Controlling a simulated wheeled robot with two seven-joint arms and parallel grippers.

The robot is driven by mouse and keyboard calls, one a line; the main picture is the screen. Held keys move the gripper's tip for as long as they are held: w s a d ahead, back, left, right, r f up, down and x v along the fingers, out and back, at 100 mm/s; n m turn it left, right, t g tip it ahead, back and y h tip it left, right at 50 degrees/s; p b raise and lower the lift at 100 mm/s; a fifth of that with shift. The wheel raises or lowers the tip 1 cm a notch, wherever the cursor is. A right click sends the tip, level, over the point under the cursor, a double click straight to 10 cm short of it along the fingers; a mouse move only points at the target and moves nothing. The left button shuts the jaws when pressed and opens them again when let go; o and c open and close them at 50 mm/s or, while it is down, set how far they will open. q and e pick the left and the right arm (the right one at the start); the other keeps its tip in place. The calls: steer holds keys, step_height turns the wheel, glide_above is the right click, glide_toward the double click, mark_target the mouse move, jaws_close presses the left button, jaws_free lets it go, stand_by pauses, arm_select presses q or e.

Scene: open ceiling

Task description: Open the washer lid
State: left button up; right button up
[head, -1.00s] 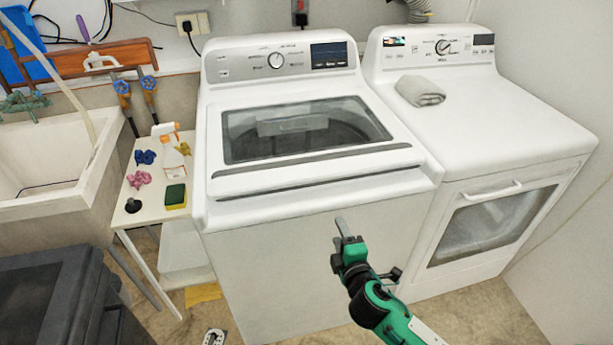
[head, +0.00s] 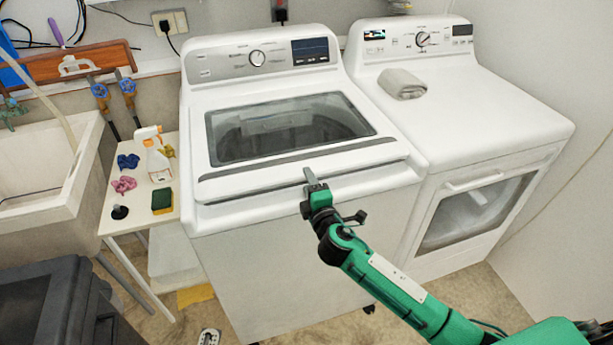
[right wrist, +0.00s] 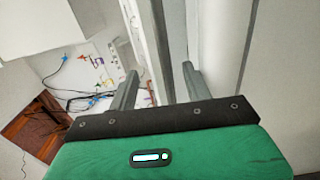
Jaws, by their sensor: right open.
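The white washer (head: 275,210) stands in the middle of the head view. Its lid (head: 290,128), with a dark see-through window and a grey strip along the front, lies shut. My right gripper (head: 311,180) is at the lid's front edge, right of its middle, its finger overlapping that edge in the picture. In the right wrist view, the two fingers (right wrist: 160,82) are apart, with pale and grey long edges of the washer running up between and beside them. I cannot tell whether they touch the lid. My left gripper is not in view.
A dryer (head: 480,110) with a folded grey towel (head: 402,84) stands to the right. On the left, a small white table (head: 140,215) holds a spray bottle (head: 157,158), cloths and a sponge (head: 162,201), beside a sink (head: 45,180). The space above the lid is clear.

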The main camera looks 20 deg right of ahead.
steer(key=shift+w, duration=0.95)
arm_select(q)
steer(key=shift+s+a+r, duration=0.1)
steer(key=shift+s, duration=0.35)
arm_select(e)
steer(key=shift+w, duration=0.25)
